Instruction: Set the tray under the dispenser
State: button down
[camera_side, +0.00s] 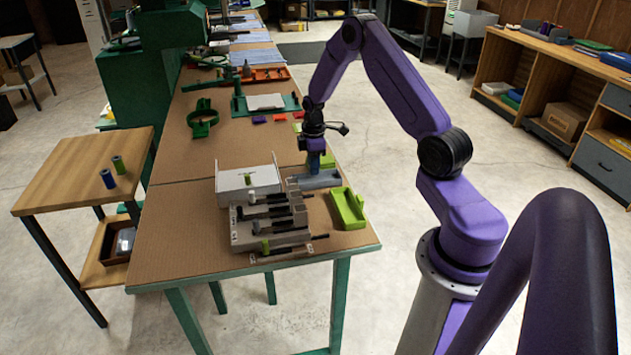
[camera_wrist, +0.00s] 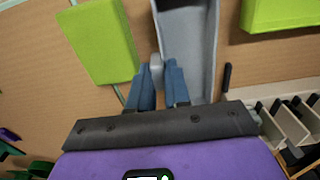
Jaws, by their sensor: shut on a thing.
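A grey tray (camera_side: 318,181) with raised walls is on the workbench, right of a white box (camera_side: 233,183). In the wrist view the tray (camera_wrist: 188,48) extends away from my gripper (camera_wrist: 160,84), whose blue fingers are shut on a small grey knob at its near end. In the side view my gripper (camera_side: 316,163) points down at the tray. I cannot tell whether the tray touches the bench. The white box may be the dispenser, but I cannot tell for sure. The tray is beside it, not under it.
A grey slotted rack (camera_side: 246,236) with black parts stands in front of the white box. A lime green bin (camera_side: 348,208) is close on the tray's right. A lime green block (camera_wrist: 100,40) lies near my fingers. Open bench (camera_side: 225,150) lies farther back.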

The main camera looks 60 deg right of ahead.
jog(key=shift+r, duration=2.35)
jog(key=shift+r, duration=0.15)
notch_tip(320, 180, up, 7)
jog(key=s+a+m, duration=1.1)
jog(key=s+m, duration=0.1)
jog(key=m, duration=0.5)
jog(key=shift+m, duration=0.5)
jog(key=shift+s+a+f, duration=0.1)
jog(key=shift+a+f, duration=0.1)
jog(key=shift+f, duration=2.05)
jog(key=shift+s+a+f, duration=0.1)
jog(key=shift+a+f, duration=0.05)
jog(key=shift+f, duration=2.05)
